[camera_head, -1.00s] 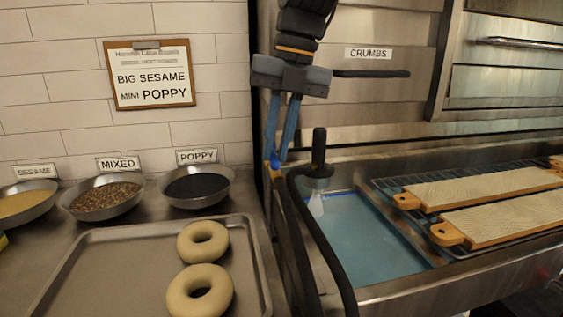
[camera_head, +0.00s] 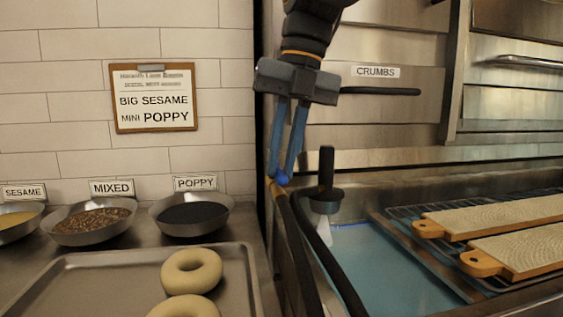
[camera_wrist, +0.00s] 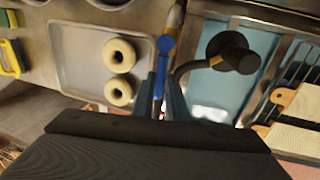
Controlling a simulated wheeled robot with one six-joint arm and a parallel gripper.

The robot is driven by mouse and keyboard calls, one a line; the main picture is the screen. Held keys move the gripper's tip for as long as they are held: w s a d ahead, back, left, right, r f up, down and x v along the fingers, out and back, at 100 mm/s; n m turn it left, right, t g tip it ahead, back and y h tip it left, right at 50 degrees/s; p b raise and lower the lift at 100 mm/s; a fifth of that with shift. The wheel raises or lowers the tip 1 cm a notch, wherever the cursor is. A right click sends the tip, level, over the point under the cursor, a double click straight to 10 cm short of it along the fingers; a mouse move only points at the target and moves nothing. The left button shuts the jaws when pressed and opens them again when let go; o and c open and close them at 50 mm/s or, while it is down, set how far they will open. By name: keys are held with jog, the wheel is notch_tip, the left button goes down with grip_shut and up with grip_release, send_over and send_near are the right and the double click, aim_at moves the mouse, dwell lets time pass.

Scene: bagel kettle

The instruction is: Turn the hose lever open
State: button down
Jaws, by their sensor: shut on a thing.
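The blue hose lever (camera_wrist: 165,44) shows in the wrist view, on a pipe between the tray and the blue basin. In the head view only its blue end (camera_head: 282,178) shows, at the tips of my gripper. My gripper (camera_head: 281,172) points down with its two blue fingers close together, shut on the lever. In the wrist view my fingers (camera_wrist: 160,92) stand on either side of the lever's blue bar.
A tray (camera_head: 95,268) with two bagels (camera_head: 191,271) lies left of the lever. Seed bowls (camera_head: 192,214) stand behind it. Right of it are the blue water basin (camera_head: 385,265) and wooden boards (camera_head: 495,217) on a rack. A clipboard (camera_head: 154,97) hangs on the wall.

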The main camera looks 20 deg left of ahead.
jog(key=shift+s, duration=0.1)
jog(key=c, duration=1.7)
grip_release()
jog(key=shift+c, duration=0.2)
jog(key=shift+r, duration=0.1)
notch_tip(320, 180, up, 8)
jog(key=d+p, duration=0.1)
jog(key=shift+w+f, duration=0.25)
jog(key=shift+w, duration=0.15)
jog(key=shift+d, duration=0.1)
